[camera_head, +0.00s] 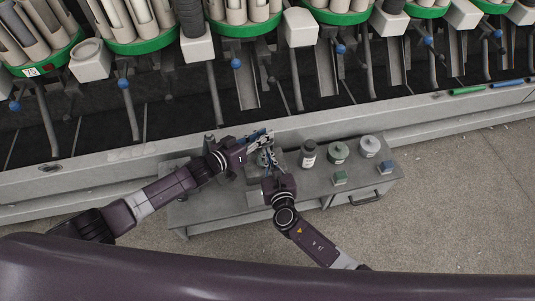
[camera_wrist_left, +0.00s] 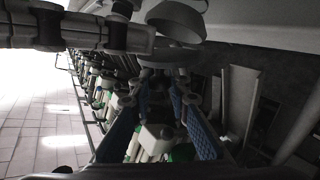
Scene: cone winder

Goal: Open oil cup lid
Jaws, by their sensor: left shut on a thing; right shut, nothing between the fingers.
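My left gripper (camera_head: 264,137) is over the back left part of the grey bench, with its blue-padded fingers pointing right. In the left wrist view its fingers (camera_wrist_left: 157,88) close in on a small grey part. Just beyond the tips is a round, pale, bowl-like piece (camera_wrist_left: 178,22), seemingly the oil cup lid, tilted. My right gripper (camera_head: 266,160) is shut and empty, just below the left one and close to it. The two grippers hide most of the oil cup in the head view, so how far the lid stands open cannot be told.
The grey bench (camera_head: 222,208) also bears a dark bottle (camera_head: 308,153), two round jars (camera_head: 339,152) (camera_head: 369,146), a green block (camera_head: 340,178) and a blue-topped block (camera_head: 387,168). The winding machine's grey rail (camera_head: 120,160) runs behind it. The floor to the right is clear.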

